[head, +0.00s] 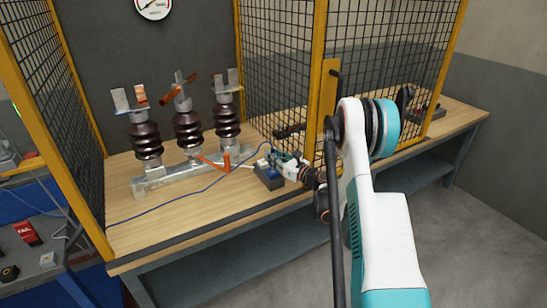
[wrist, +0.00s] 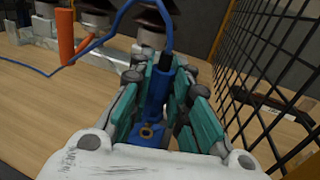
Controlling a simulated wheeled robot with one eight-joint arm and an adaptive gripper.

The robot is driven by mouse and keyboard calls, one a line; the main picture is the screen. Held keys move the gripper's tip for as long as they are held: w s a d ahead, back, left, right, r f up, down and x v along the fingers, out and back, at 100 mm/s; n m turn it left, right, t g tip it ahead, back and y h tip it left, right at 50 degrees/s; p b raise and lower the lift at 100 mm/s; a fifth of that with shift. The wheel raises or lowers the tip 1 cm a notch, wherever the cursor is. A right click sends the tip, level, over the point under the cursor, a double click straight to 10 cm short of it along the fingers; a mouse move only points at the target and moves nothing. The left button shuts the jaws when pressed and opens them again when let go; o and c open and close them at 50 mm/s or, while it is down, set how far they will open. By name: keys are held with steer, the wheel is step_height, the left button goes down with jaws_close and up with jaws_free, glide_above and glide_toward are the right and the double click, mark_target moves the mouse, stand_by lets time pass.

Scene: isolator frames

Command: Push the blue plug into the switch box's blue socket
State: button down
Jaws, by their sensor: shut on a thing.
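The switch box (head: 268,179), a small dark grey box with a blue patch on top, sits near the bench's front edge. My gripper (head: 280,160) is beside and just above it in the head view, reaching in from the right. In the wrist view, my gripper (wrist: 160,100) has its teal fingers shut on the blue plug (wrist: 158,92), whose blue cable leaves its upper end. A blue part with a brass ring (wrist: 148,132) shows at the plug's lower end. I cannot tell whether this is the socket or part of the plug, nor whether the plug is seated.
Three brown insulators (head: 188,130) stand on a metal rail left of the box, with an orange post (head: 227,161) nearby. The blue cable (head: 205,188) runs left across the wooden bench (head: 215,210). A yellow-framed mesh panel (head: 280,70) stands close to my arm.

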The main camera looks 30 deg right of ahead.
steer(key=shift+f, duration=1.4)
steer(key=c, duration=1.4)
jaws_free()
steer(key=v, duration=0.7)
steer(key=shift+s+d, duration=0.1)
steer(key=shift+s, duration=0.15)
